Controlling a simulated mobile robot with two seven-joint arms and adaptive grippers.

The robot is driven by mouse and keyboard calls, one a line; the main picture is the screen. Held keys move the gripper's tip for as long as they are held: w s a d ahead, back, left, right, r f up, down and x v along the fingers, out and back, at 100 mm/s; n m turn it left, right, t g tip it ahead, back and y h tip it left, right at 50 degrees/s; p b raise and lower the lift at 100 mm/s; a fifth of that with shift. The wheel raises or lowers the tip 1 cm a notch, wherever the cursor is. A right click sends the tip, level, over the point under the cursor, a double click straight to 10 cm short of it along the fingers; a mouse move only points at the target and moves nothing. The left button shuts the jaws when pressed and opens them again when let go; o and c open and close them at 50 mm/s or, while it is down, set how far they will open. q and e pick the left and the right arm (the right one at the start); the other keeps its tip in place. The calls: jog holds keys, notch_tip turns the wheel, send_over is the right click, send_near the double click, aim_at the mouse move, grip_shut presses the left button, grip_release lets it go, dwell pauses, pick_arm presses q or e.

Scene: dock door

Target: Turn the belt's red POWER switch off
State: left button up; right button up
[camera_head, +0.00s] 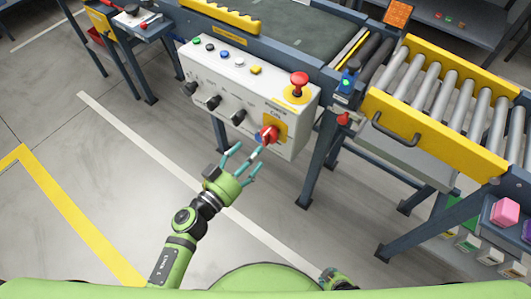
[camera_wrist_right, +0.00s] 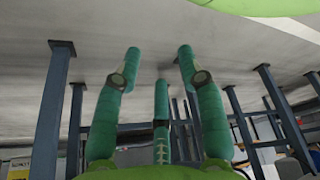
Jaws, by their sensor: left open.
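The red POWER switch (camera_head: 268,135) sits on a yellow plate (camera_head: 280,121) at the lower right of the white control panel's front. The panel (camera_head: 215,75) hangs on the side of the belt (camera_head: 295,22). My left gripper (camera_head: 252,157) is open, its teal fingers spread just below and left of the switch. One fingertip overlaps the switch's lower edge in the picture; I cannot tell whether it touches. My right gripper (camera_wrist_right: 160,65) is open and empty in the right wrist view, with floor and table legs beyond it.
A red mushroom button (camera_head: 299,80) stands on the panel's top above the switch, beside several small buttons. Black knobs (camera_head: 213,102) line the panel's front to the left. A roller conveyor (camera_head: 440,90) with a yellow side stands at right. The floor at left is clear.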

aim_at(263, 140)
pick_arm(q)
jog(key=shift+w+d+r, duration=0.2)
jog(key=shift+d+r, duration=0.05)
jog(key=shift+r, duration=0.05)
jog(key=x, duration=0.6)
jog(key=shift+w+d+f+b, duration=0.1)
jog(key=shift+w+d+b, duration=0.05)
jog(key=shift+w+b, duration=0.2)
pick_arm(e)
jog(key=shift+w+a, duration=0.1)
jog(key=shift+w, duration=1.05)
pick_arm(q)
jog(key=c, duration=1.1)
